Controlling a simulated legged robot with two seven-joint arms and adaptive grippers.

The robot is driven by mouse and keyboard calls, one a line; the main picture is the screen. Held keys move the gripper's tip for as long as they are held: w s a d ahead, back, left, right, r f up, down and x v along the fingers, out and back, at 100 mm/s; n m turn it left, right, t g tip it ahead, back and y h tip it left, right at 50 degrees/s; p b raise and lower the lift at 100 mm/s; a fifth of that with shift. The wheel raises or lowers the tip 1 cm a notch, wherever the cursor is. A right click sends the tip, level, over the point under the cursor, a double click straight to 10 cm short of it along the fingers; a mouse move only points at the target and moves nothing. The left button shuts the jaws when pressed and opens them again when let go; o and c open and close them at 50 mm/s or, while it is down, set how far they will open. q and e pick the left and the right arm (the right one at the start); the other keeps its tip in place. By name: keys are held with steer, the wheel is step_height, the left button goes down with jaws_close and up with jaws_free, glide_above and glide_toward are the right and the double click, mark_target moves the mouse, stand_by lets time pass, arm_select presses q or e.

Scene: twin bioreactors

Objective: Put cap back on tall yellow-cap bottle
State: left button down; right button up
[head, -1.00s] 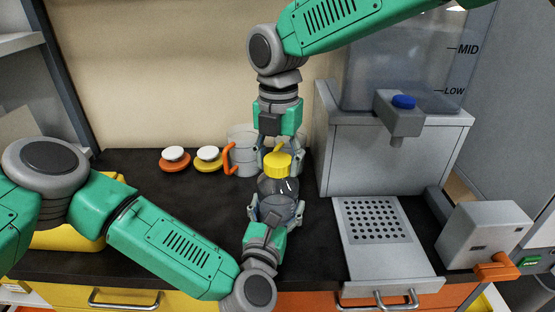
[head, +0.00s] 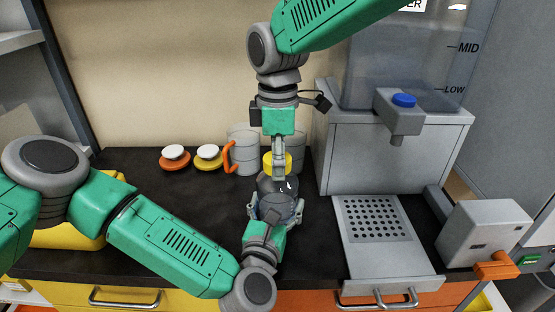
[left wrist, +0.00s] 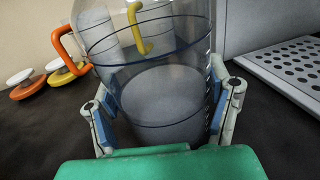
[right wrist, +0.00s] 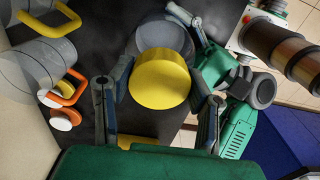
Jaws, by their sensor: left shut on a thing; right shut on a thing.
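The clear bottle (head: 279,186) stands upright on the dark counter near its front. My left gripper (head: 274,211) is shut around its lower body; in the left wrist view the bottle (left wrist: 165,90) sits between both blue-padded fingers. The yellow cap (head: 268,164) is at the bottle's top. My right gripper (head: 278,165) points straight down and is shut on the cap, one finger covering part of it. In the right wrist view the cap (right wrist: 160,80) lies between the fingers, in line with the bottle behind it. I cannot tell how tightly it is seated.
A clear vessel with an orange handle (head: 228,157) stands close behind. Orange (head: 174,163) and yellow (head: 208,163) lids with white knobs lie to its left. A grey dispenser (head: 385,155) and perforated tray (head: 420,262) stand at right.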

steer(key=shift+a, duration=0.15)
steer(key=o, duration=1.3)
steer(key=shift+r, duration=0.1)
steer(key=shift+r, duration=2.2)
steer(key=shift+c, duration=0.6)
